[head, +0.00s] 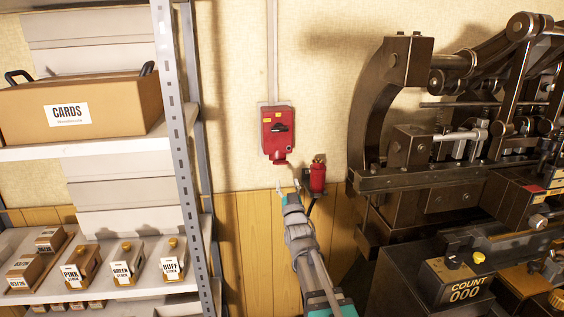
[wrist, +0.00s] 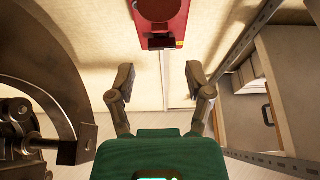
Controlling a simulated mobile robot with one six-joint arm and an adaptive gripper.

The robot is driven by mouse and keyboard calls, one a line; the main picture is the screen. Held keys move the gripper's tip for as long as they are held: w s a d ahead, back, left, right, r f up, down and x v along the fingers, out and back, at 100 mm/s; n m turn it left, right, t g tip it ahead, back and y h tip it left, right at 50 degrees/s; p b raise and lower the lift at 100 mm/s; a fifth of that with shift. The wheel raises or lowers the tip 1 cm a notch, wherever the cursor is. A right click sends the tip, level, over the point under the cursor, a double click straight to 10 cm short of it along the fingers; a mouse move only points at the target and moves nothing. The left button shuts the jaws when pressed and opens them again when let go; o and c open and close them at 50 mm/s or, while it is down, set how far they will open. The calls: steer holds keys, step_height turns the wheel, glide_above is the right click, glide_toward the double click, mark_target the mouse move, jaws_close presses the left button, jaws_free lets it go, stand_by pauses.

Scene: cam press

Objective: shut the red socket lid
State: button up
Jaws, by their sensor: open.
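A red socket box (head: 278,132) with a black rotary switch is fixed to the wall, left of the press. A small red socket part with its lid (head: 279,158) sticks out at its bottom; I cannot tell the lid's angle clearly. In the wrist view the red box (wrist: 176,38) is at the top edge, with a round red part (wrist: 160,9) partly cut off. My gripper (head: 288,186) is below the box, and the wrist view shows it (wrist: 160,78) open and empty, its fingers apart and not touching the box.
A red cylindrical plug-like piece (head: 317,178) with a dark cable sits on the wall just right of my gripper. The dark press (head: 430,180) fills the right side. A metal shelf (head: 185,150) with boxes stands at left. The wall between is mostly clear.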

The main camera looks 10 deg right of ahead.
mark_target(283, 163)
steer(key=p+x, duration=0.3)
steer(key=x, duration=0.6)
steer(key=shift+w+r, duration=0.15)
steer(key=shift+w, duration=0.15)
jaws_close()
